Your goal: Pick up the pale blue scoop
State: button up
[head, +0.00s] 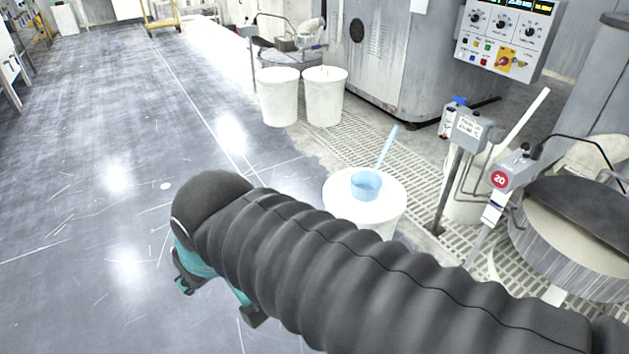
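The pale blue scoop (366,186) rests on top of a white bucket (341,202). Its cup sits on the bucket's top and its long handle tilts up to the right. My arm, in a black ribbed sleeve, crosses the lower middle of the head view, in front of the bucket's lower part. My gripper (183,287) shows only in part at the lower left, below the arm's end, with teal parts. It is to the left of the bucket and apart from the scoop. Its fingertips are mostly hidden, so its opening cannot be judged.
Two white buckets (279,97) stand farther back by a grey machine (402,62). At the right are a grey post box (470,130), a round polishing platen (580,238) and a control panel (506,36). A floor grating (405,163) runs beside them. The floor at left is clear.

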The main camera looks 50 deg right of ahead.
aim_at(366, 186)
jog(key=z, duration=0.1)
jog(key=i, duration=0.9)
jog(key=z, duration=1.15)
jog(key=i, duration=0.65)
jog(key=z, duration=0.7)
